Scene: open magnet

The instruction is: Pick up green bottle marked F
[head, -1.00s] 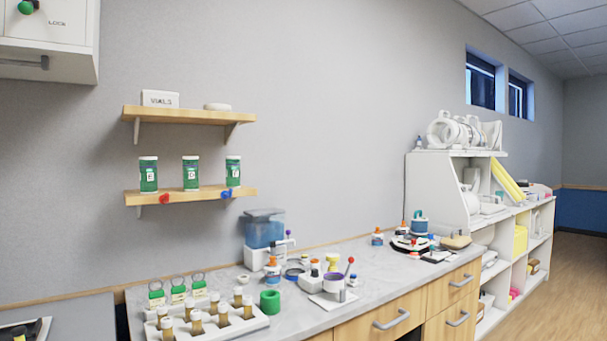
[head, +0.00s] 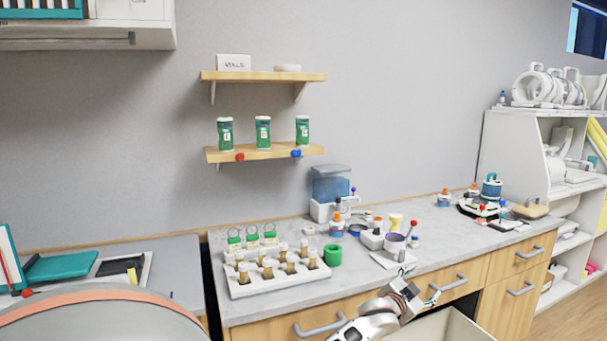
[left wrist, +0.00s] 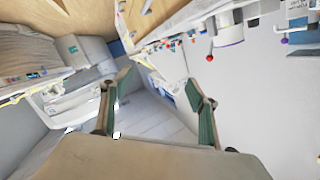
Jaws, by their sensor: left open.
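Three green bottles with white lids stand on the lower wooden shelf in the head view. The right one (head: 302,130) bore what looks like an F in the earlier frame; its letter is too small to read now. The middle bottle (head: 263,133) and left bottle (head: 225,134) stand beside it. My left gripper (head: 420,285) is low in front of the counter, right of and well below the bottles. In the left wrist view its two fingers (left wrist: 158,82) are spread and empty. My right gripper is not in view.
The lower shelf (head: 215,154) holds a red and a blue knob at its front edge. The upper shelf (head: 262,77) overhangs the bottles.

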